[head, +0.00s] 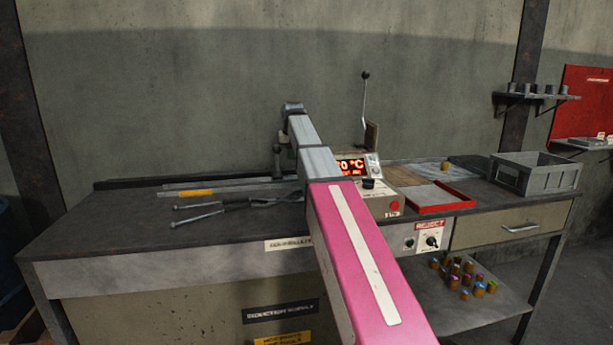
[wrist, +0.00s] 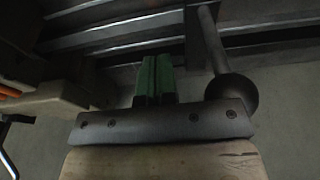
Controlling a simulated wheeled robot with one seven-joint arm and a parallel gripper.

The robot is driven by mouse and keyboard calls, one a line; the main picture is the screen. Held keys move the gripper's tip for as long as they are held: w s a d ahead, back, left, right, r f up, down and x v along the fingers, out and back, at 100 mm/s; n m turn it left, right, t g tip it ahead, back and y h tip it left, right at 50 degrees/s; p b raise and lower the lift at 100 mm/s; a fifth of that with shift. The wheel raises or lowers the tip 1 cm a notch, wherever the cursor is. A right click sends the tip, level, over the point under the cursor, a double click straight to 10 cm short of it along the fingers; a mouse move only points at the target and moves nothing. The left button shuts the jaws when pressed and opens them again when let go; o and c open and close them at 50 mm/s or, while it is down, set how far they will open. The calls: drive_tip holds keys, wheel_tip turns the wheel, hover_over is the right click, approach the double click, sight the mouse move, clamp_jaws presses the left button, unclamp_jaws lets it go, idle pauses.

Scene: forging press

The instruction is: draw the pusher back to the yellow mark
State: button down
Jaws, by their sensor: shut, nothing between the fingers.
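The pusher's handle is an upright dark rod with a ball knob (head: 277,148), at the right part of the rails in the head view. In the wrist view the ball knob (wrist: 231,95) is close to the right of my fingers, and its rod runs back to the rails. My gripper (wrist: 154,80) has two green fingers, shut together with nothing between them; the knob is outside them. In the head view my arm hides the gripper. The yellow mark (head: 195,193) lies at the left part of the rails, left of the handle. The rest of the pusher is mostly hidden.
Metal rails (head: 235,186) run along the bench (head: 110,225). Tongs (head: 200,217) lie in front of them. Right of my arm are a control box with a red display (head: 350,167), a tall lever (head: 364,100), a red tray (head: 460,207) and a grey crate (head: 510,178).

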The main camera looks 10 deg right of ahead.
drive_tip(key=shift+a+f, duration=0.85)
drive_tip(key=shift+a, duration=13.9)
wheel_tip(320, 180, up, 13)
drive_tip(key=d, duration=0.2)
drive_tip(key=shift+d, duration=0.3)
drive_tip(key=shift+s, duration=0.1)
